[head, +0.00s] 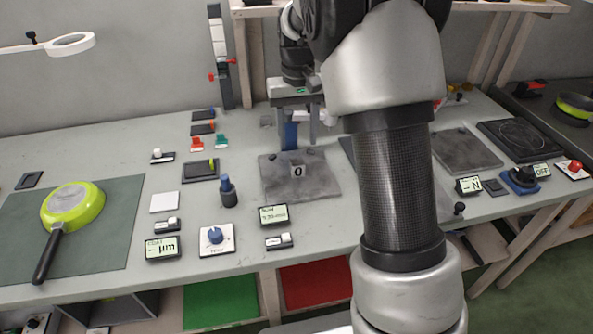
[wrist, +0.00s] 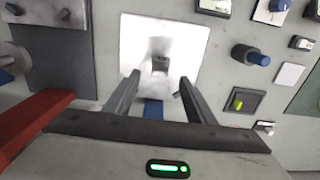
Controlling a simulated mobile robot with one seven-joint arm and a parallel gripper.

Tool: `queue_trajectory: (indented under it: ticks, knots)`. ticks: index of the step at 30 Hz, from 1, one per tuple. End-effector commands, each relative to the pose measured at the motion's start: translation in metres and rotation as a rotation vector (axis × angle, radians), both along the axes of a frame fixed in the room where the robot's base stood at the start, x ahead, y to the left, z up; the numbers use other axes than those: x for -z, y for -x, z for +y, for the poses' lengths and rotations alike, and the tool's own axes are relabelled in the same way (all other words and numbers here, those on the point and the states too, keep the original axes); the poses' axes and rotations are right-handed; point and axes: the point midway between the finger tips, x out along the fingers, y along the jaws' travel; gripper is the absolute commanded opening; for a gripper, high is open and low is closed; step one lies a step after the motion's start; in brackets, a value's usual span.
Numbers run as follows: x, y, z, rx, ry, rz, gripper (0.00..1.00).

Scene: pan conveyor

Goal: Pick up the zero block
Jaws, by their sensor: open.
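My gripper (head: 298,137) points down behind the block in the head view. Its fingers (wrist: 160,79) are apart and empty, with the small block just beyond their tips. My arm covers part of the bench to the right.
A blue upright piece (head: 290,136) shows between or behind the fingers. A dark blue-topped knob (head: 228,191) stands left of the slab. A green pan (head: 73,205) lies far left. Labels and switches line the front edge. Another slab (head: 466,150) lies right.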

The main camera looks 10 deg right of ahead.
Motion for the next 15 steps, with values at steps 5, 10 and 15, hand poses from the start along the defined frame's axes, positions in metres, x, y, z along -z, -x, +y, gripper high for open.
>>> queue_trajectory:
  ticks: [5,10,15]
  knots:
    - [0.032,0.000,0.000,0.000,0.001,0.001,0.50]
    - [0.041,0.000,0.000,0.001,0.000,0.000,0.50]
    - [0.056,0.000,0.001,0.001,0.000,0.002,0.50]
